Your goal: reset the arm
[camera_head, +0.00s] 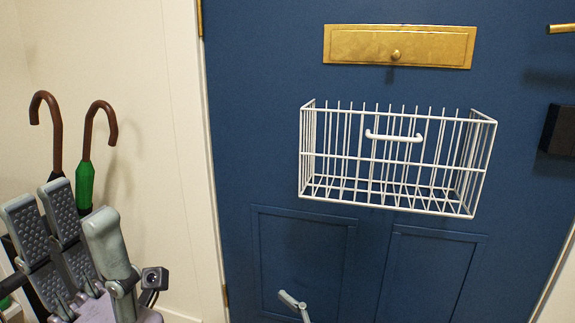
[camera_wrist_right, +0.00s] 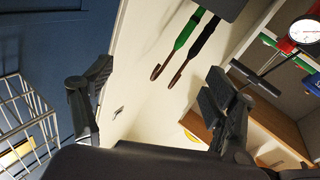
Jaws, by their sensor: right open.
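My left gripper (camera_head: 78,218) is at the lower left of the head view, with its grey ridged fingers pointing up. The fingers stand apart with nothing between them. It overlaps the umbrella area in the picture; I cannot tell how close it is. My right gripper (camera_wrist_right: 158,100) shows in the right wrist view, its two dark fingers wide apart and empty. A small grey fingertip (camera_head: 292,301) shows at the bottom middle of the head view, in front of the door; the rest of that gripper is out of frame.
A blue door (camera_head: 262,110) carries a brass mail slot (camera_head: 398,46) and a white wire basket (camera_head: 396,160). Two umbrellas with brown hooked handles (camera_head: 48,125) stand at the left wall. Wooden shelving (camera_wrist_right: 262,135) and a round dial (camera_wrist_right: 304,30) show in the tilted right wrist view.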

